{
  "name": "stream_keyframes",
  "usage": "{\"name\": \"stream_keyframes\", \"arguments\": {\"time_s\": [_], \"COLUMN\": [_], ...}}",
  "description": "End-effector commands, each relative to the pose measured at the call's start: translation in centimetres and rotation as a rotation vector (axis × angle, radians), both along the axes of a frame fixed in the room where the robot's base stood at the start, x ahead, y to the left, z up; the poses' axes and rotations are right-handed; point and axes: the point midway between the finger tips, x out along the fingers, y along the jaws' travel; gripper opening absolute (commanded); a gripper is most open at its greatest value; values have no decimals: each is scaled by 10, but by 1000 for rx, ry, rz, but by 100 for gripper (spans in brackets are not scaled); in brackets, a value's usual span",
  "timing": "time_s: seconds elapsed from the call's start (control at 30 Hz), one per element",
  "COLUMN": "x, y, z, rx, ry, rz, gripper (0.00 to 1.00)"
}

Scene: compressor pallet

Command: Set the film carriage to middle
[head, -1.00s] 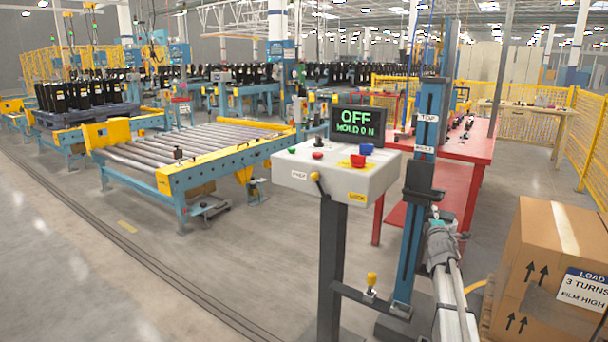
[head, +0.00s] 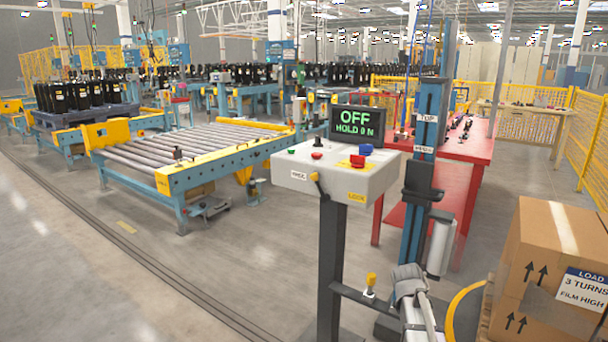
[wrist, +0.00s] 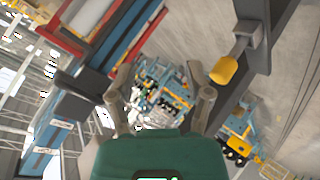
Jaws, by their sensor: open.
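The film carriage (head: 420,182) is a black block on the upright blue mast (head: 412,232). It sits below the TOP label (head: 427,118) and a second label (head: 424,149), whose words are hard to read. A pale film roll (head: 440,247) hangs at its lower right. In the wrist view the dark carriage (wrist: 88,84) is left of my fingers. My gripper (wrist: 160,70) is open and empty, apart from the carriage. In the head view the end of my arm (head: 408,282) is low, in front of the mast and below the carriage.
A yellow knob (head: 371,280) stands on a bracket left of my arm; it shows close to my right finger in the wrist view (wrist: 224,70). The control box (head: 335,178) reads OFF. A carton (head: 550,260) stands at right, a red table (head: 455,150) behind.

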Motion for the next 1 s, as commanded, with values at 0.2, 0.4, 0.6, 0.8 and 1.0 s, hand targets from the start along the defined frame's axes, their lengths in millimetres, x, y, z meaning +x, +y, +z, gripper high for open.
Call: {"name": "stream_keyframes", "arguments": {"time_s": [0.2, 0.4, 0.6, 0.8, 1.0], "x": [-78, -150, -200, -237, -262], "y": [54, 99, 128, 148, 159], "z": [-36, -59, -68, -71, -66], "rx": [229, 394, 481, 529, 556], "ry": [206, 407, 553, 662, 738], "rz": [-127, -246, -330, -390, -433], "gripper": [65, 65, 65, 65, 65]}}
